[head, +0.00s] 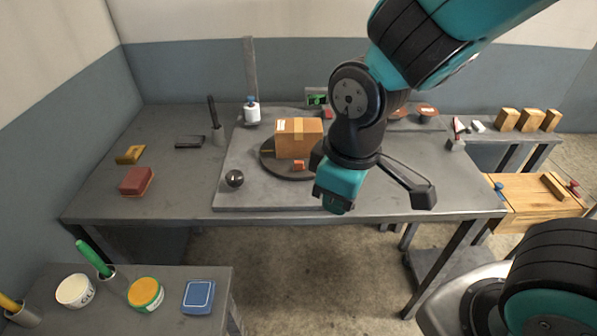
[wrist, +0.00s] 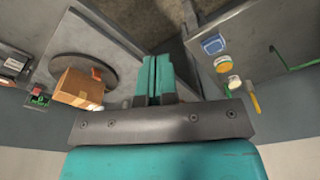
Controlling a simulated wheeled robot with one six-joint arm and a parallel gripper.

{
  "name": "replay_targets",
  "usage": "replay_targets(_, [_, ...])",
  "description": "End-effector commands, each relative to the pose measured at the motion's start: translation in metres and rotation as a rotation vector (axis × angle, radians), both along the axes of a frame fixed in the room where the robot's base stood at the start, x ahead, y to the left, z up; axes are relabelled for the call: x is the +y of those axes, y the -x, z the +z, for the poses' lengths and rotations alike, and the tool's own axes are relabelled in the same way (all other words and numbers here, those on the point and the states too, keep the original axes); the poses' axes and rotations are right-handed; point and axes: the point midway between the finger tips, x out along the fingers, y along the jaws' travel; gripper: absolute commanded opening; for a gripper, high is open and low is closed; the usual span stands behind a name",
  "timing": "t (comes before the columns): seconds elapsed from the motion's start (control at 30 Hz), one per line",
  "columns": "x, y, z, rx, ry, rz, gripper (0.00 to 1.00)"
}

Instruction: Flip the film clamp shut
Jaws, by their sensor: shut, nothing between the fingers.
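A brown taped box (head: 299,138) stands on a dark round turntable (head: 268,160). A small orange-red part (head: 298,165), which looks like the film clamp, sits on the turntable in front of the box. It also shows in the wrist view (wrist: 97,73) beside the box. I cannot tell whether its flap is up or down. My gripper (head: 336,205) is in the air near the front edge of the bench, right of and nearer than the turntable. Its teal fingers are together and empty in the wrist view (wrist: 153,80), apart from the clamp.
A white roll (head: 252,113) stands near an upright grey post (head: 250,68). A dark ball (head: 234,178) lies left of the turntable. A red block (head: 137,181) is at the bench's left. A side table (head: 120,318) holds tubs and a blue pad (head: 198,296).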

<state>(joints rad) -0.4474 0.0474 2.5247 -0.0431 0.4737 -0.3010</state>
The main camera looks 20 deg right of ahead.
Motion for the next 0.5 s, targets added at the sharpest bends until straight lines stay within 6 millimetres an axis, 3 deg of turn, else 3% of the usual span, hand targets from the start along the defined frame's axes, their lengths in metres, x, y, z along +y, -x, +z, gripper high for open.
replay_targets(0.03, [-0.005,-0.011,-0.029,-0.015,0.104,0.076,0.0])
replay_targets(0.2, [-0.035,-0.053,-0.092,-0.139,0.515,0.441,0.0])
replay_targets(0.33, [-0.042,-0.083,-0.119,-0.226,0.853,0.825,0.0])
replay_targets(0.5, [-0.022,-0.109,-0.133,-0.307,1.227,1.317,0.0])
